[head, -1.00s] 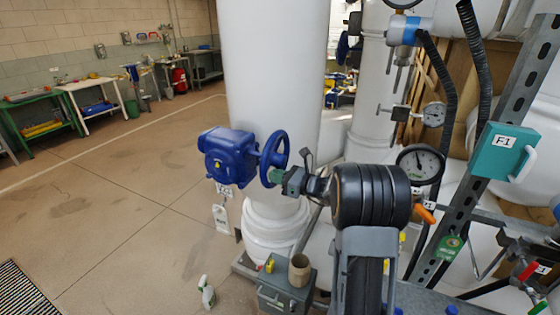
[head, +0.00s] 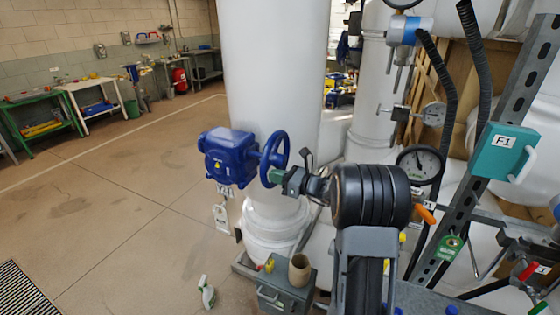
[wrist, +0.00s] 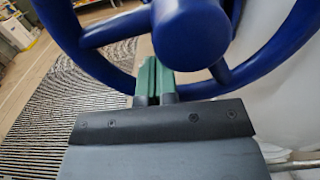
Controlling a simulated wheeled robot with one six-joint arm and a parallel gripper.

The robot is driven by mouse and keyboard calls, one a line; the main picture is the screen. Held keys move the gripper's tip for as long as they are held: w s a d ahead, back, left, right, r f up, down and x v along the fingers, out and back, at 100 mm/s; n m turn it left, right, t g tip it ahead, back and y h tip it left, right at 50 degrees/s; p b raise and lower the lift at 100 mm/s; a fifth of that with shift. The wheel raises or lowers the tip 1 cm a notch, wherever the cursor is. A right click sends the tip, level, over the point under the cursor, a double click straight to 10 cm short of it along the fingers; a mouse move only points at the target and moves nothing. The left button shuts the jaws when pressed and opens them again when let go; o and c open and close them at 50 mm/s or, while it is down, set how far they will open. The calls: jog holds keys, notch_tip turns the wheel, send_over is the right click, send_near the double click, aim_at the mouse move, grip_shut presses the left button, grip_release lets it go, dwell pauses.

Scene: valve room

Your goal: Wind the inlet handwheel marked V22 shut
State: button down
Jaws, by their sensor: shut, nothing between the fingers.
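The blue handwheel (head: 275,156) stands on the right side of a blue valve gearbox (head: 228,157), in front of a thick white pipe. A label plate (head: 226,191) hangs under the gearbox; I cannot read its marking surely. My gripper (head: 274,177) is at the lower part of the wheel, its green fingers shut with nothing between them. In the wrist view the fingers (wrist: 153,82) reach across the lower rim into the opening below the blue hub (wrist: 192,28), left of a spoke (wrist: 224,73). Contact with the rim or spoke is not clear.
A white tag (head: 221,218) hangs below the gearbox. A grey box (head: 284,292) with a tan cup (head: 299,268) stands below the wheel, and a spray bottle (head: 206,292) stands on the floor. Gauges and a steel post (head: 490,155) crowd the right. The left floor is open.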

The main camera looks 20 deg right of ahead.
aim_at(266, 157)
jog(key=shift+r, duration=0.1)
dwell(0.4)
jog(key=shift+s+a+r+p, duration=0.3)
jog(key=shift+s+a+r, duration=0.15)
jog(key=shift+a, duration=0.05)
jog(key=shift+s+a+r+p, duration=0.15)
jog(key=shift+r+p, duration=0.1)
jog(key=shift+r, duration=0.2)
jog(key=shift+s+a+r+p, duration=0.15)
jog(key=shift+r+p, duration=0.05)
jog(key=shift+r, duration=0.2)
jog(key=shift+s+a+r+p, duration=0.1)
jog(key=shift+a+r+p, duration=0.05)
jog(key=shift+r+p, duration=0.6)
jog(key=shift+r, duration=0.2)
